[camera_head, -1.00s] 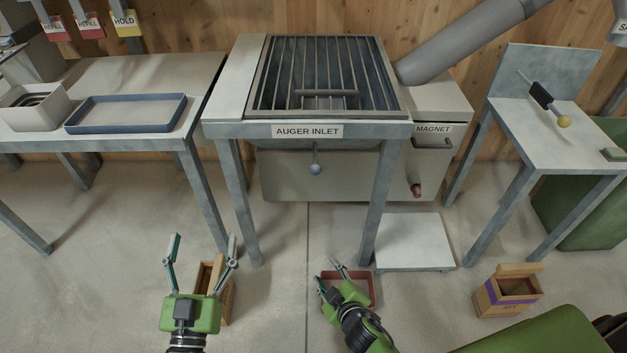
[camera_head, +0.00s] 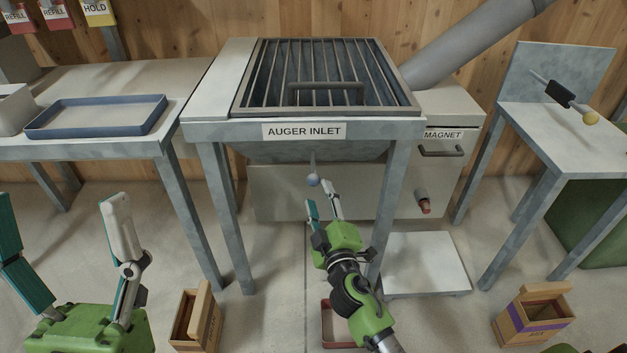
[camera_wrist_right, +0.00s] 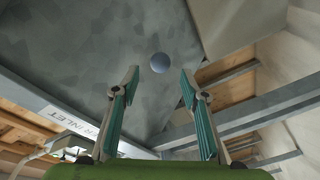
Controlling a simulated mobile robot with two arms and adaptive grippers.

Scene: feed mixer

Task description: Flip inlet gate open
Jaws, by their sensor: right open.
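The inlet gate's lever shows as a thin rod with a blue-grey ball knob (camera_head: 313,180) hanging under the front of the auger inlet (camera_head: 305,131). My right gripper (camera_head: 319,198) is open just below and in front of the knob. In the right wrist view the knob (camera_wrist_right: 160,63) lies between and slightly beyond the open fingertips (camera_wrist_right: 159,78), with no contact visible. The gate itself cannot be made out. My left gripper (camera_head: 65,225) is open and empty at the lower left, far from the lever.
A barred grate with a handle (camera_head: 325,88) covers the inlet top. Table legs (camera_head: 226,215) stand either side of the lever. Wooden boxes (camera_head: 197,318) and a red tray (camera_head: 335,325) are on the floor.

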